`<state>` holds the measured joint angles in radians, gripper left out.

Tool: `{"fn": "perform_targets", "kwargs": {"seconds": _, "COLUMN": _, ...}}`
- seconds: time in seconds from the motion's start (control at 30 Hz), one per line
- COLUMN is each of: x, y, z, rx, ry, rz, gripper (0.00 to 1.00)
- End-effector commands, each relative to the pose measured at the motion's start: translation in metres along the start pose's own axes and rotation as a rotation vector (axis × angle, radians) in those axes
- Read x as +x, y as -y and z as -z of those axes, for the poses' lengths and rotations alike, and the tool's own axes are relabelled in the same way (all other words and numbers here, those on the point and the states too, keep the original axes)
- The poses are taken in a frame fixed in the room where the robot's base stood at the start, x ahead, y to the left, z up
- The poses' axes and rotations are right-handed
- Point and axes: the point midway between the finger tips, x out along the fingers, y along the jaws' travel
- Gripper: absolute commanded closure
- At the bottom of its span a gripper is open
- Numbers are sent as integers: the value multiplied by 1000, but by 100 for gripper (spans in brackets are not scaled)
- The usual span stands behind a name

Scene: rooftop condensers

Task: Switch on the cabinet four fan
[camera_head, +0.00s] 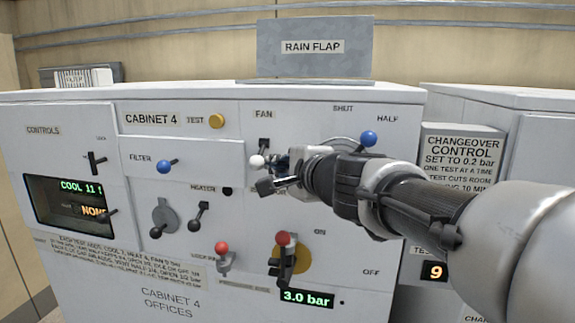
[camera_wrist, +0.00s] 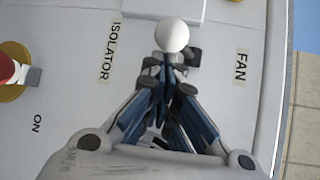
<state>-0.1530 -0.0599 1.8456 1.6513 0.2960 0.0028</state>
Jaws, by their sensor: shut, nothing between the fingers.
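The cabinet 4 front (camera_head: 75,210) stands before me. Under its FAN label (camera_head: 264,115) is a black switch (camera_head: 263,146) with a white ball knob (camera_head: 257,161). The knob also shows large in the wrist view (camera_wrist: 172,35). My gripper (camera_head: 274,177) is shut and empty. Its fingertips are right beside the knob; whether they touch it I cannot tell. In the wrist view my gripper (camera_wrist: 172,68) points at the knob, with the FAN label (camera_wrist: 241,66) to the right. My gripper and arm hide part of the panel, including most of the isolator label.
Close below are a red-knobbed lever (camera_head: 283,240) on a yellow disc and another red knob (camera_head: 222,247). A blue knob (camera_head: 368,138) sits up right, a second blue knob (camera_head: 164,167) at left. The rain flap (camera_head: 314,65) stands on top. A changeover unit (camera_head: 461,155) is at right.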

Motion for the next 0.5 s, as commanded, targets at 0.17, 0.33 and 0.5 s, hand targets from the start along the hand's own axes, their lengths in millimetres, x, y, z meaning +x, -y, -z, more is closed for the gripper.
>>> {"fn": "perform_targets", "kwargs": {"seconds": 0.17, "x": -1, "y": 3, "z": -1, "rx": 7, "ry": 0, "rz": -11, "gripper": 100}}
{"fn": "perform_targets", "kwargs": {"seconds": 0.33, "x": -2, "y": 5, "z": -1, "rx": 26, "ry": 0, "rz": -35, "gripper": 100}}
{"fn": "perform_targets", "kwargs": {"seconds": 0.5, "x": -2, "y": 4, "z": -2, "rx": 36, "ry": 0, "rz": -48, "gripper": 100}}
